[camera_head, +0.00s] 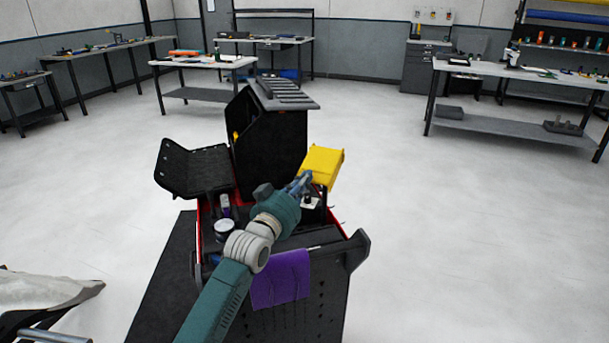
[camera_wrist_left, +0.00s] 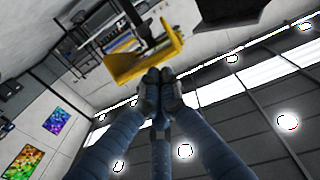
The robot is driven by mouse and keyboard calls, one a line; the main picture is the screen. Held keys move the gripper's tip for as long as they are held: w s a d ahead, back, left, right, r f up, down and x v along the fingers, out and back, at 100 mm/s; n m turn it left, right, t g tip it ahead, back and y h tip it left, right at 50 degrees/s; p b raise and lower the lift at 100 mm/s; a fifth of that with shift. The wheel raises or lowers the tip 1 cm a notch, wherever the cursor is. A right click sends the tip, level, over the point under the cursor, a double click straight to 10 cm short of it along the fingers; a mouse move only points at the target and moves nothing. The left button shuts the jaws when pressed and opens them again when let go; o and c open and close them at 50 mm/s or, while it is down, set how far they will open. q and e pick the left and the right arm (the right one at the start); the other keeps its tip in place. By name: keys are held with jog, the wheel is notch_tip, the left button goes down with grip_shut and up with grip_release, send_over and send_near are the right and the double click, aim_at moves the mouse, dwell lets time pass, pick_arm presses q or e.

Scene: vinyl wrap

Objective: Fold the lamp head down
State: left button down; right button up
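The lamp head (camera_head: 322,165) is a yellow box-like piece at the right side of the black tool cart, tilted upward. In the left wrist view the yellow lamp head (camera_wrist_left: 126,68) shows as an open frame just beyond my fingertips. My left gripper (camera_head: 304,180) is at its lower left edge in the head view. In the wrist view the two dark fingertips of my left gripper (camera_wrist_left: 160,77) lie side by side, closed, with nothing visible between them. They overlap the lamp head's lower edge; I cannot tell whether they touch it. My right gripper is not in view.
The cart (camera_head: 300,310) carries a raised black panel (camera_head: 270,150), a black side tray (camera_head: 195,172), a round white-topped container (camera_head: 224,229) and a purple cloth (camera_head: 281,279). Workbenches (camera_head: 510,70) stand far back. The floor (camera_head: 460,230) right of the cart is clear.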

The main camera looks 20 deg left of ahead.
pick_arm(q)
jog(key=shift+w+f+b, duration=0.2)
jog(key=shift+f+b, duration=0.05)
jog(key=shift+f, duration=0.45)
jog(key=shift+w+f+b, duration=0.25)
jog(key=shift+f+b, duration=0.05)
jog(key=shift+f, duration=0.4)
jog(key=shift+w+f+b, duration=0.2)
jog(key=shift+f+b, duration=0.05)
jog(key=shift+f, duration=0.45)
